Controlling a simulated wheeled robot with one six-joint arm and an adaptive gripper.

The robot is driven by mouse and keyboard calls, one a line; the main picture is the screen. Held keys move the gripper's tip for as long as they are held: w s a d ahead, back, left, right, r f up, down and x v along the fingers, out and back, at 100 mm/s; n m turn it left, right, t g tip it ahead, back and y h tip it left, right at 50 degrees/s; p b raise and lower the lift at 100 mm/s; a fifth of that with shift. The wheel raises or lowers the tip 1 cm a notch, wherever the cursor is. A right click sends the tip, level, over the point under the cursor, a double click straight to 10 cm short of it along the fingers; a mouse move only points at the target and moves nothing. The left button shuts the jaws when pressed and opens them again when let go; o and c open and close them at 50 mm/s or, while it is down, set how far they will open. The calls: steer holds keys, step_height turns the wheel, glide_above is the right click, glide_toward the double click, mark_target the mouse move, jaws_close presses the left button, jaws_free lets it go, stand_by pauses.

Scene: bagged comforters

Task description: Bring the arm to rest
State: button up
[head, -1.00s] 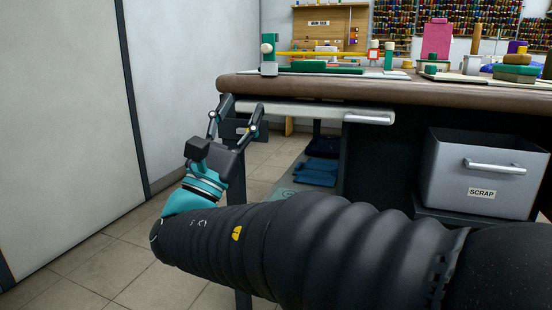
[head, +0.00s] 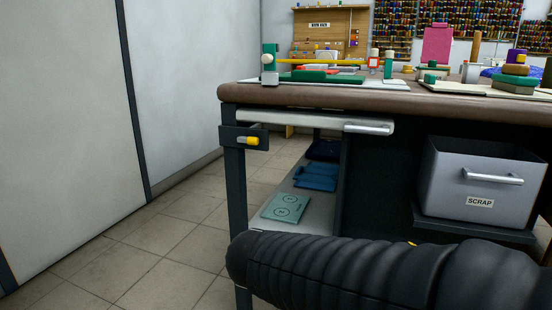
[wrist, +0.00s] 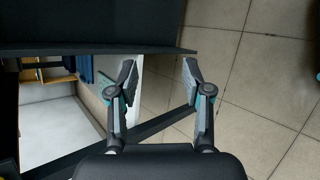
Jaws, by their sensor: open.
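My gripper (wrist: 158,85) shows in the wrist view with its two fingers spread apart and nothing between them. Tiled floor and a dark bench leg or bar lie behind the fingers. In the head view my gripper is out of the picture; only the dark ribbed sleeve of my arm shows at the lower right, in front of the workbench (head: 330,96).
A scrap bin (head: 480,180) stands at right. Tiled floor (head: 165,240) at left is clear.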

steer(key=s+f+m+g+y+p, duration=0.1)
steer(key=s+m+g+y+p, duration=0.25)
steer(key=s+m+y, duration=0.5)
steer(key=s+d+r+m+t+h+p, duration=0.1)
steer(key=s+d+r+m+t+p, duration=0.1)
steer(key=s+d+r+m+p, duration=0.2)
steer(key=shift+s+d+r+m, duration=0.9)
steer(key=shift+d+r, duration=0.1)
steer(key=shift+r, duration=0.2)
stand_by(0.9)
